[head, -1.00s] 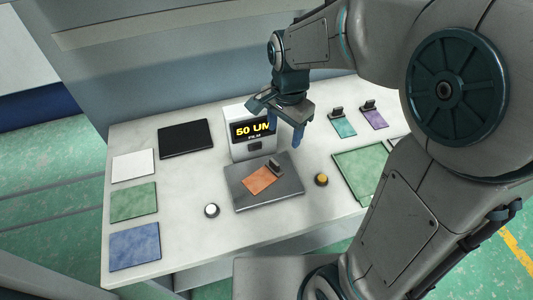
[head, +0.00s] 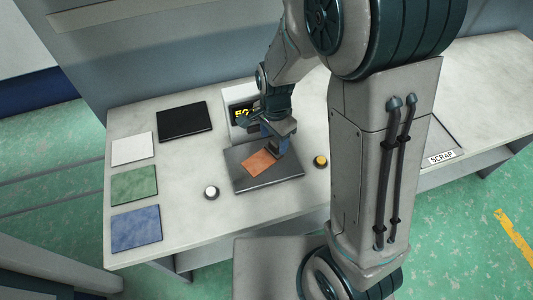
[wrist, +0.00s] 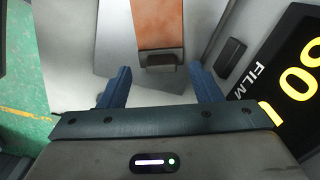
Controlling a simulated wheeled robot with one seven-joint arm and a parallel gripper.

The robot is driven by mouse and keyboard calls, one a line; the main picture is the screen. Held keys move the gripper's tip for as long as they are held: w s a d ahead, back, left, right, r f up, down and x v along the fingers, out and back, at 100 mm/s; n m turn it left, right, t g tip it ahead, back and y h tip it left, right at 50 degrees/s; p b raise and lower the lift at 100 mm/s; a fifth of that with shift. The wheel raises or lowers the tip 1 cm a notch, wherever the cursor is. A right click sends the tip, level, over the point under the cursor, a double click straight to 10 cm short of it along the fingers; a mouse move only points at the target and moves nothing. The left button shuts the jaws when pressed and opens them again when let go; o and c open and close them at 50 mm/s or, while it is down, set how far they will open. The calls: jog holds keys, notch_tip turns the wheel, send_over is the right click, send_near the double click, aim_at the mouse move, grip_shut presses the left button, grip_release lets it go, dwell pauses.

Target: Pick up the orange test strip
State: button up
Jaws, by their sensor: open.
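The orange test strip (head: 260,163) lies on a dark grey plate (head: 262,182) on the white table. It also shows in the wrist view (wrist: 158,24), with a dark grip block (wrist: 160,60) at its near end. My gripper (head: 275,148) is over the block end of the strip in the head view and partly hides it. In the wrist view its two blue fingers (wrist: 160,82) are apart, one to each side of the block's line, with nothing between them. I cannot tell the exact height of the fingertips above the plate.
A device with a yellow-lettered display (head: 240,112) stands right behind the plate, close to my gripper. A white button (head: 211,191) and a yellow button (head: 320,160) flank the plate. White, green, blue and black panels (head: 184,117) lie to the left. A SCRAP label (head: 440,158) shows at right.

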aim_at(270, 154)
jog(key=shift+f, duration=1.45)
jog(key=shift+a, duration=0.1)
jog(key=c, duration=1.1)
jog(key=shift+c, duration=0.2)
jog(key=shift+r, duration=0.2)
